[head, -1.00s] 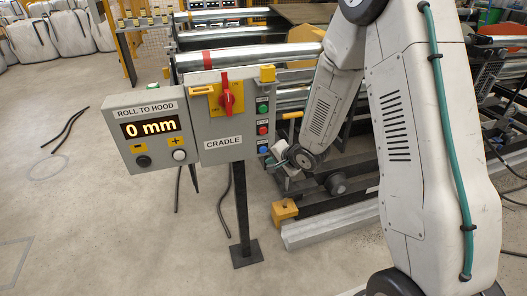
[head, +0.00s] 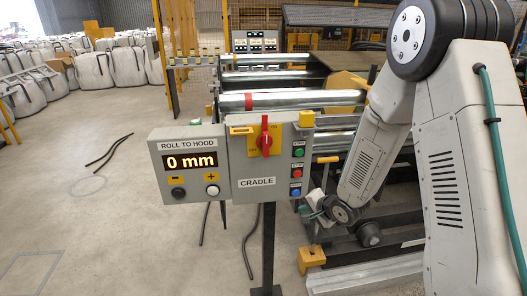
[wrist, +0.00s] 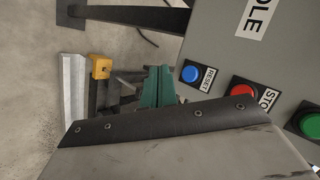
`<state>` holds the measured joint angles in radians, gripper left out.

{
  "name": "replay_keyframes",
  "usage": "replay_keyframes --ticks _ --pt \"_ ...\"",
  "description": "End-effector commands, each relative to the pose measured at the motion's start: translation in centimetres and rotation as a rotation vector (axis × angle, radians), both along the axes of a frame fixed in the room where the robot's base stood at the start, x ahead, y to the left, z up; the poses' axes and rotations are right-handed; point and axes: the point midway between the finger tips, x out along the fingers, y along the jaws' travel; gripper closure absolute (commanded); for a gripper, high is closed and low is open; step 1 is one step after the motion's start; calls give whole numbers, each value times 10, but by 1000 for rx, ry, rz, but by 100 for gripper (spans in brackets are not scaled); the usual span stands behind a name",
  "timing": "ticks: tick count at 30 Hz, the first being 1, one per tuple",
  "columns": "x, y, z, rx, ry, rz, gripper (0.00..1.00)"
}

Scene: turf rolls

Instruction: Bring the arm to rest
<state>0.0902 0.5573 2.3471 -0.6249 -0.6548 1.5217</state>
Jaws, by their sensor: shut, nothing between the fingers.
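My arm reaches down from the right in the head view, its elbow bent. My gripper (head: 311,207) hangs just right of and below the cradle panel (head: 240,166), partly hidden behind my wrist. In the wrist view its green fingers (wrist: 158,87) are together and empty. They lie beside the blue reset button (wrist: 191,74); I cannot tell the exact gap to the panel. The red stop button (wrist: 242,91) and the green button (wrist: 312,122) are further right.
The roll-to-hood display (head: 191,162) reads 0 mm. A red rotary switch (head: 265,137) sits on the panel, which stands on a black post (head: 268,245). Metal rollers (head: 290,101) lie behind. A yellow block (head: 311,258) is low near my gripper. Open floor lies left, with dark hoses (head: 110,152).

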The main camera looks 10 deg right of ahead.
Motion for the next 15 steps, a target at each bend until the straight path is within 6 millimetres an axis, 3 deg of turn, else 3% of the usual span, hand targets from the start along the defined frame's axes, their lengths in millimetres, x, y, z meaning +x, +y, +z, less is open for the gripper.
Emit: replay_keyframes --ticks 4,6,8,11,15 --pt "-15 -13 -19 -159 74 69 100" --pt "-33 -26 -33 -268 156 115 100" --pt "-48 -38 -36 -364 227 158 100" --pt "-74 -55 -22 -503 336 237 100" --pt "-115 -72 19 -649 486 366 100"
